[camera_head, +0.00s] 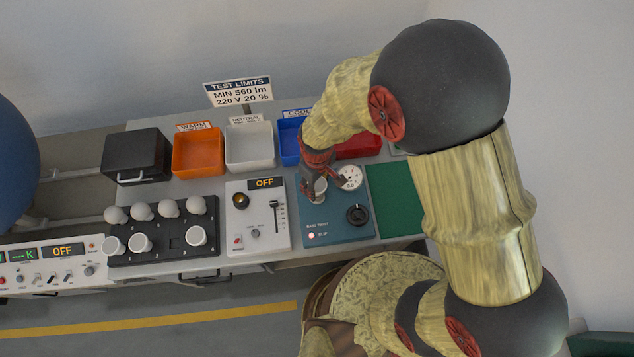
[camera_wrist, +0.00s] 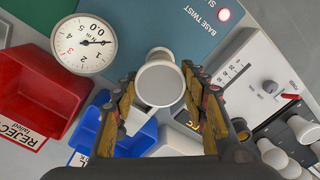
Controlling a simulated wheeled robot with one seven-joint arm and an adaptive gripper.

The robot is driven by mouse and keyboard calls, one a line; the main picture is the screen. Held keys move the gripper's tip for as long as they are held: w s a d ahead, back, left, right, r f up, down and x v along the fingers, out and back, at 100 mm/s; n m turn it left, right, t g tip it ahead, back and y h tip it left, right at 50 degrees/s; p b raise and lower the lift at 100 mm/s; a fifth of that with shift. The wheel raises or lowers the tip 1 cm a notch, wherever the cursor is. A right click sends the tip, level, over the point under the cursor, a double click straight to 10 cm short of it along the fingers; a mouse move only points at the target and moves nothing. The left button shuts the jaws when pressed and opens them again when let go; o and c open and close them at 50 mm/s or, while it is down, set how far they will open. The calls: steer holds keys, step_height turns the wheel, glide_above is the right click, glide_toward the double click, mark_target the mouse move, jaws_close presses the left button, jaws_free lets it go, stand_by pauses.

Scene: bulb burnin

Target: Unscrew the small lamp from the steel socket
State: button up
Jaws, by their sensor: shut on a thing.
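The small lamp (camera_wrist: 160,85) is a white, round-faced bulb in the middle of the wrist view. My gripper (camera_wrist: 160,78) is shut on it, one finger on each side. In the head view my gripper (camera_head: 314,189) reaches down over the left part of the blue base-twist panel (camera_head: 338,229), with the pale lamp (camera_head: 320,187) just showing at its fingers. A pale, narrower round part shows beyond the lamp in the wrist view; I cannot tell if it is the steel socket or the lamp's neck. The lamp's seating is hidden.
A round dial gauge (camera_wrist: 84,45) and a black knob (camera_head: 357,214) are on the blue panel. The white tester (camera_head: 258,238) stands left of it. A bulb rack (camera_head: 165,247) is farther left. Orange (camera_head: 198,172), white, blue and red (camera_wrist: 35,95) bins stand behind.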

steer(key=n, duration=0.8)
steer(key=shift+n, duration=0.3)
steer(key=n, duration=0.4)
steer(key=shift+n, duration=0.4)
steer(key=n, duration=0.4)
steer(key=shift+n, duration=0.4)
steer(key=o, duration=1)
